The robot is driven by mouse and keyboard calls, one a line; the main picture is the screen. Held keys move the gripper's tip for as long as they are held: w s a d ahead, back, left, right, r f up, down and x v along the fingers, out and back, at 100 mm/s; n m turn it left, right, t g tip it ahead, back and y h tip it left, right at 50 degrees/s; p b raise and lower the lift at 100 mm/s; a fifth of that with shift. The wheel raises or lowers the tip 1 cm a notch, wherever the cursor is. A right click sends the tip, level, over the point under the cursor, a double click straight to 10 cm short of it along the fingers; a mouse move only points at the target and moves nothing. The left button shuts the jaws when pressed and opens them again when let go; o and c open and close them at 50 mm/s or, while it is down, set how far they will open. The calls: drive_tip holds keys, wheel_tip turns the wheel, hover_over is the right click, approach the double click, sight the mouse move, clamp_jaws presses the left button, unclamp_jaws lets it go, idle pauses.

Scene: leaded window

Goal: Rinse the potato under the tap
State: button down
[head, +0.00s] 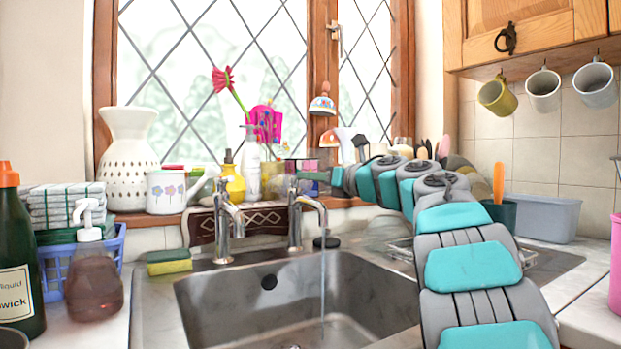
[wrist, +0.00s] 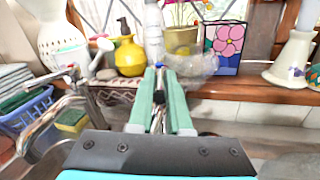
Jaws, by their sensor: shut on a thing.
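The right tap (head: 294,228) stands behind the steel sink (head: 215,305), and a thin stream of water (head: 322,275) runs from its spout into the basin. My arm reaches in from the right to the top of this tap. In the wrist view my gripper (wrist: 160,75) has its teal fingers closed in on a small metal part with a blue tip, which looks like the tap's handle. The fingers partly hide it. The left tap (head: 228,215) stands beside it and shows no water. I see no potato in either view; the near part of the basin is cut off.
A yellow-green sponge (head: 169,262) lies left of the sink. A soap bottle (head: 93,275), a blue basket (head: 55,275) and a green bottle (head: 22,255) crowd the left counter. A vase (head: 128,160), mug and dispensers line the sill. Mugs (head: 543,88) hang at the right.

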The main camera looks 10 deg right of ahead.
drive_tip(key=c, duration=0.9)
unclamp_jaws()
drive_tip(key=shift+o, duration=0.2)
drive_tip(key=b+v, duration=0.1)
drive_tip(key=v, duration=0.6)
drive_tip(key=shift+s+d+b, duration=0.2)
drive_tip(key=shift+s+b, duration=0.1)
drive_tip(key=shift+s, duration=0.05)
drive_tip(key=shift+f, duration=0.1)
